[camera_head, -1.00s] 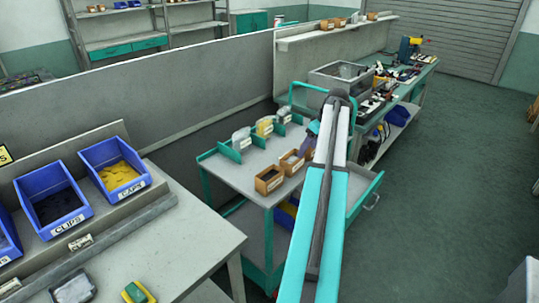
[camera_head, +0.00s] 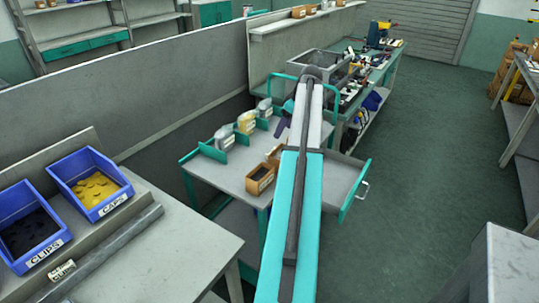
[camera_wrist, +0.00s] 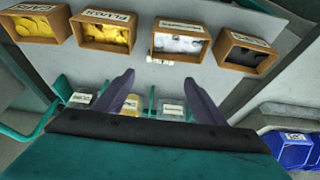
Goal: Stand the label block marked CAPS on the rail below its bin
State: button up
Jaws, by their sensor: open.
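The blue CAPS bin (camera_head: 95,185) holds yellow caps and stands on the bench at the left, right of the CLIPS bin (camera_head: 32,228). A grey rail (camera_head: 115,242) runs below the bins; the stretch below CAPS is bare. A small label block (camera_head: 62,270) stands at the rail below CLIPS. My gripper (camera_wrist: 163,85) is open and empty above the cart top. A small pale block (camera_wrist: 160,61) lies on the cart top beyond the fingertips, near the wooden boxes; its marking is unreadable. No loose block reads as CAPS. My arm hides part of the cart in the head view.
Wooden boxes (camera_head: 260,180) and bags between green dividers (camera_head: 222,135) stand on the cart (camera_head: 225,180). Another table stands at the far right.

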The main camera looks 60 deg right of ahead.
jog(key=p, duration=0.2)
send_near(273, 149)
jog(key=shift+w+a+f, duration=0.2)
jog(key=shift+a+f, duration=0.2)
jog(key=shift+f, duration=0.3)
jog(key=shift+w+a+f, duration=0.2)
jog(key=shift+a+f, duration=0.2)
jog(key=shift+f, duration=0.25)
jog(key=shift+p+x, duration=0.55)
jog(key=shift+x, duration=2.25)
jog(key=shift+c, duration=0.4)
jog(key=c, duration=0.8)
jog(key=shift+r, duration=0.2)
jog(key=shift+r+b, duration=1.3)
jog(key=shift+r, duration=3.55)
